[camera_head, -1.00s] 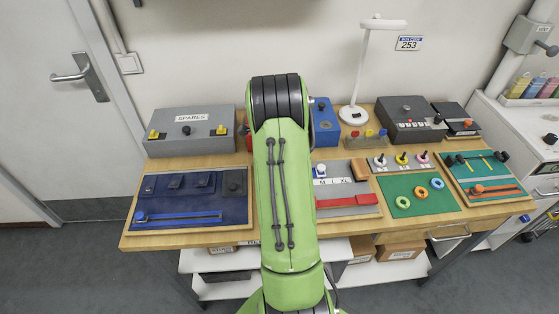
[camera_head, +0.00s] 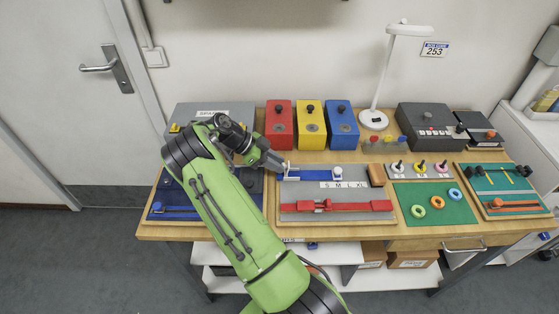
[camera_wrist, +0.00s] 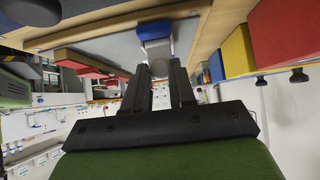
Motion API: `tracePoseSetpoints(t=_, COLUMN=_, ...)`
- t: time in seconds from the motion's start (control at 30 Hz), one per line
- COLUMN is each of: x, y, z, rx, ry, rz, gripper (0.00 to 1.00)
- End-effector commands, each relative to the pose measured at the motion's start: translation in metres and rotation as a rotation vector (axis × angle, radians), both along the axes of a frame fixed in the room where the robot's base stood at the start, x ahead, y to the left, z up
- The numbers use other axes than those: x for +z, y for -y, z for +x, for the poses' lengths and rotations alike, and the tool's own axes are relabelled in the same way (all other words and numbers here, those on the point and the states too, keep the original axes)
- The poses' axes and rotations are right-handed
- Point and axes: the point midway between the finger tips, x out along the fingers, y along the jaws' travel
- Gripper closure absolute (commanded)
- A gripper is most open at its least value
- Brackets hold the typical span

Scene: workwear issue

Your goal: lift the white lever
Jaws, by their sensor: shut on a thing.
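On the grey panel (camera_head: 300,190) with the letter strip, a blue bar (camera_head: 312,175) lies along the back left. A small white piece (camera_head: 287,166), apparently the white lever, stands at the bar's left end, and a white knob (camera_head: 338,173) sits at its right end. My gripper (camera_head: 281,166) reaches in from the left at the white piece. In the wrist view my fingers (camera_wrist: 159,76) are close together on a small pale piece (camera_wrist: 157,52) below a blue end (camera_wrist: 154,31). The fingertips hide part of it, so its full shape is unclear.
Red (camera_head: 279,122), yellow (camera_head: 311,122) and blue (camera_head: 342,122) boxes with black knobs stand close behind. A red slider (camera_head: 335,206) lies in front on the same panel. A green mat (camera_head: 433,212) with rings is to the right. My arm covers part of the left panel.

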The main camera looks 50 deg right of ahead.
Motion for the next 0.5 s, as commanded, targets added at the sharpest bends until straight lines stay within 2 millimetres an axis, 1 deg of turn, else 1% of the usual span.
tracePoseSetpoints(t=0.2, x=-0.0029, y=-0.0027, z=0.0037, rx=0.004, ry=-0.054, rz=-0.047, gripper=1.00)
tracePoseSetpoints(t=0.5, x=-0.0037, y=-0.0034, z=0.0040, rx=0.001, ry=-0.074, rz=-0.063, gripper=1.00)
